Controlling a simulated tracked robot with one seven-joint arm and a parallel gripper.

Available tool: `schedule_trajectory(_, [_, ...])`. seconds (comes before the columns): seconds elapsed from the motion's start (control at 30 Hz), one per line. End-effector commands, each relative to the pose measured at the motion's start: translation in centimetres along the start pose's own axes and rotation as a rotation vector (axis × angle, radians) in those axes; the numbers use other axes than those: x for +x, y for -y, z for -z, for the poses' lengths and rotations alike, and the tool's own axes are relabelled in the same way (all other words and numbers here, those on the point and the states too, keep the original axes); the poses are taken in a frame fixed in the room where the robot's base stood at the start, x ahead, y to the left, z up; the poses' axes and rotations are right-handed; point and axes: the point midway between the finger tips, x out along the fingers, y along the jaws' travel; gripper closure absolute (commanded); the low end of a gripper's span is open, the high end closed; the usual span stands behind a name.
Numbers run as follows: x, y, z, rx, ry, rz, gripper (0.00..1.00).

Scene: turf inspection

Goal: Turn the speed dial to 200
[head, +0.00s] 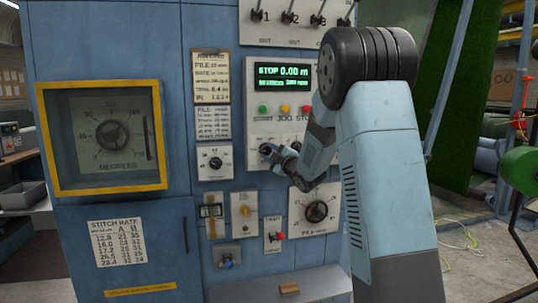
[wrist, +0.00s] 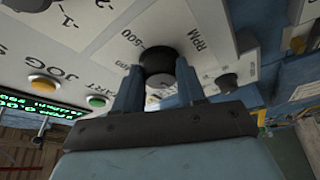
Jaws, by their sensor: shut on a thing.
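My gripper (wrist: 158,84) is shut on this knob, one finger on each side. In the head view my gripper (head: 274,155) is at the panel below the coloured buttons and hides most of the dial. I cannot tell which number the knob points to. The green display (head: 283,77) above reads STOP 0.00 m; its second line is too small to read surely.
Green, orange and red buttons (head: 285,109) sit just above my gripper. A smaller dial (head: 215,163) is to its left and a larger dial (head: 317,211) below right. Toggle switches (head: 288,17) line the top. A yellow-framed degrees gauge (head: 112,135) is far left.

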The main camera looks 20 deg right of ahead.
Motion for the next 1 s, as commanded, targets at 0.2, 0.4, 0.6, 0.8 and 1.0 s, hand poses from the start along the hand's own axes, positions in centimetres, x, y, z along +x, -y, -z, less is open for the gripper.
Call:
schedule_trajectory(0.2, [0.1, 0.5, 0.3, 0.002, -0.005, 0.008, 0.54])
schedule_trajectory(0.4, [0.0, 0.3, 0.1, 0.002, -0.003, 0.005, 0.35])
schedule_trajectory(0.6, [0.0, 0.2, 0.1, 0.001, -0.001, 0.003, 0.34])
schedule_trajectory(0.8, [-1.0, 0.1, 0.0, 0.001, 0.001, 0.002, 0.34])
schedule_trajectory(1.0, [-4.3, 0.1, -0.1, 0.002, 0.003, 0.002, 0.34])
